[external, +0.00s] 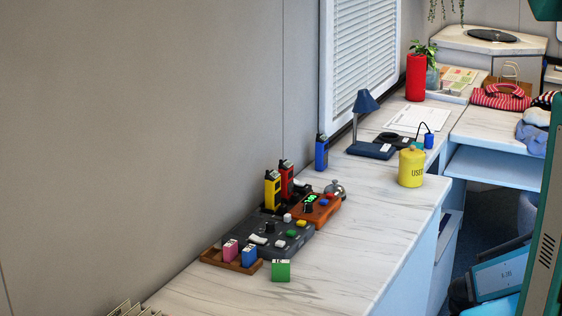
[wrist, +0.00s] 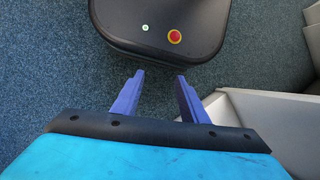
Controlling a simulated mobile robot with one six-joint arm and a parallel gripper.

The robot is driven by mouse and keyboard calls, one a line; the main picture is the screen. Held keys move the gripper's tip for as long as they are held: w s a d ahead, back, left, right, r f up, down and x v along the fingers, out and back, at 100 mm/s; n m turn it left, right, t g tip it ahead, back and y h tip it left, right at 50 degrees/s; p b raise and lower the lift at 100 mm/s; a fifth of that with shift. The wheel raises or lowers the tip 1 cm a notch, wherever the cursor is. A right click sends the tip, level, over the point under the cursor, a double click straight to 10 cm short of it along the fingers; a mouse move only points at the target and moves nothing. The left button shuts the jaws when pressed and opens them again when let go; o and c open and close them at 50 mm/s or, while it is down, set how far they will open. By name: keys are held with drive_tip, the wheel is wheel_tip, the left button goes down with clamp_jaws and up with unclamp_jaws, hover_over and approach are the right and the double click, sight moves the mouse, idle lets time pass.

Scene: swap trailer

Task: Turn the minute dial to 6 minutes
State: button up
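An orange box (external: 324,214) with a small lit green display (external: 311,198) and a black knob (external: 308,207) sits on the counter in the external view. A dark grey panel (external: 262,243) next to it carries another black knob (external: 270,227) and several small switches and buttons. I cannot tell which knob is the minute dial, and the digits and markings are too small to read. My gripper (wrist: 158,80) shows in the wrist view with its two blue fingers apart and nothing between them. It points at the floor, away from both knobs, and is not seen in the external view.
The marble counter (external: 372,237) has clear room in front of the panel. A green block (external: 281,271), a wooden tray (external: 232,262) with pink and blue blocks, yellow and red handheld units (external: 272,189), a yellow canister (external: 411,168) and a blue lamp (external: 365,104) stand along it.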

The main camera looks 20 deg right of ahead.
drive_tip(key=w+d+r+n+t+y+b, duration=0.1)
drive_tip(key=w+d+r+n+t+b, duration=0.2)
drive_tip(key=w, duration=0.7)
drive_tip(key=w+d+r+n+y+b, duration=0.1)
drive_tip(key=w+d+r+b, duration=0.3)
drive_tip(key=w, duration=0.7)
drive_tip(key=w+d+r+n+t+y+b, duration=0.1)
drive_tip(key=w+d+r+n+t+b, duration=0.2)
drive_tip(key=w+r, duration=0.4)
drive_tip(key=w+d+r+n+t+b, duration=0.1)
drive_tip(key=w+d+r+n+b, duration=0.15)
drive_tip(key=w+d+r, duration=0.5)
drive_tip(key=w+a+r+n+p, duration=0.1)
drive_tip(key=w+a+r+p, duration=0.2)
drive_tip(key=w+a+r, duration=0.35)
drive_tip(key=w+a+r+n+p, duration=0.1)
drive_tip(key=w+a+r+p, duration=0.25)
drive_tip(key=a+r, duration=0.45)
drive_tip(key=w+a+r+p, duration=0.3)
drive_tip(key=a+r, duration=0.2)
drive_tip(key=a, duration=0.5)
drive_tip(key=w+a+r+p, duration=0.3)
drive_tip(key=w+a+r, duration=0.1)
drive_tip(key=a, duration=0.7)
drive_tip(key=shift+w+a+r+n+p, duration=0.2)
drive_tip(key=shift+r+n+p, duration=0.15)
drive_tip(key=shift+r, duration=0.4)
drive_tip(key=shift+f, duration=0.1)
